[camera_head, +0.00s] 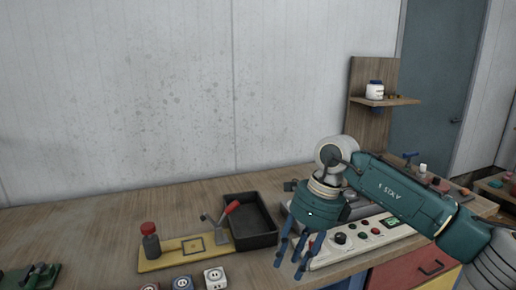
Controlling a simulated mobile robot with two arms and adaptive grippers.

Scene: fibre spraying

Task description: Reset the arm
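My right arm comes in from the right over the workbench (100,218). My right gripper (290,262) hangs from its wrist with blue fingers pointing down, in front of the white control panel (372,232). Its fingers stand apart with a gap between them, and nothing shows in the gap. The arm and gripper hide part of the panel and of the grey thing behind it. My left gripper and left arm are not in view.
A wooden shelf (398,101) holds a white jar (374,91). The bench's back left is clear.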

